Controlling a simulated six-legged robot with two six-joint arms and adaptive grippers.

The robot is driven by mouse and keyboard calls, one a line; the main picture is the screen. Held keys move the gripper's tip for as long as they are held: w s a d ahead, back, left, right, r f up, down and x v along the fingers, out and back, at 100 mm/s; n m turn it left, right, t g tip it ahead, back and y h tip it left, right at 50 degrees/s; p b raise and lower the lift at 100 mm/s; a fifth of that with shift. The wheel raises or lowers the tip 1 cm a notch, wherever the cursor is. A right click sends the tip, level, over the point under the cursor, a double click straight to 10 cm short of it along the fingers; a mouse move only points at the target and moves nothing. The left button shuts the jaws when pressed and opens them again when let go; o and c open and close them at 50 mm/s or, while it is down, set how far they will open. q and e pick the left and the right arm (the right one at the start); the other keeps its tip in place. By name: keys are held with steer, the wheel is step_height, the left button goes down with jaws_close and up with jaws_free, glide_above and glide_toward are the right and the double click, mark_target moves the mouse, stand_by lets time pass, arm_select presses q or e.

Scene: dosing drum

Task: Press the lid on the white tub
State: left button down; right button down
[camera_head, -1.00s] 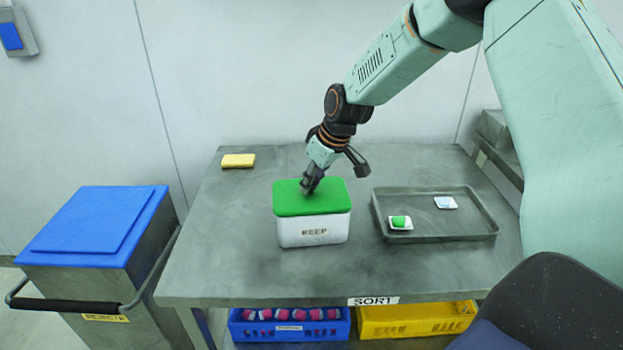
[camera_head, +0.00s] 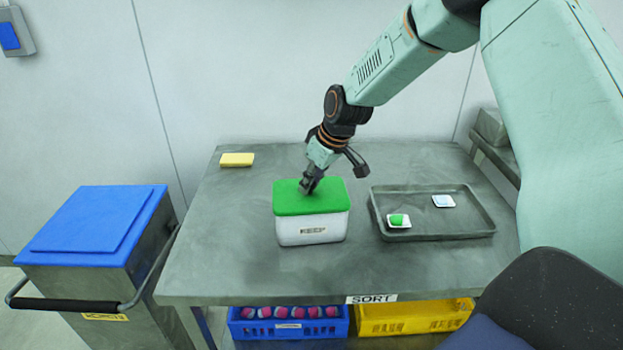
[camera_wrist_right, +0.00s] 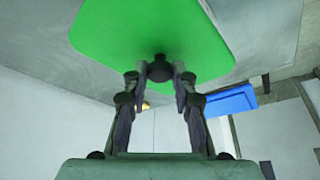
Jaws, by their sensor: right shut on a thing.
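The white tub (camera_head: 311,230), marked KEEP, stands on the metal table. The green lid (camera_head: 328,197) lies over its top and looks level; I cannot tell whether its rim is fully seated. My right gripper (camera_head: 306,188) is over the lid's middle, pointing down. In the right wrist view its two fingers are closed on a small dark knob (camera_wrist_right: 160,69) on the green lid (camera_wrist_right: 150,28). My left gripper is in neither view.
A grey tray (camera_head: 440,236) with two small white dishes sits right of the tub. A yellow sponge (camera_head: 237,160) lies at the back left. A blue-lidded bin (camera_head: 95,225) stands left of the table. Blue (camera_head: 290,328) and yellow (camera_head: 415,320) crates sit below. The table's front left is clear.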

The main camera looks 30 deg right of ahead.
stand_by(0.6)
steer(key=c, duration=1)
jaws_free()
steer(key=o, duration=0.5)
steer(key=shift+r+p, duration=0.1)
steer(key=shift+p, duration=0.25)
step_height(320, 180, up, 7)
steer(key=p, duration=0.6)
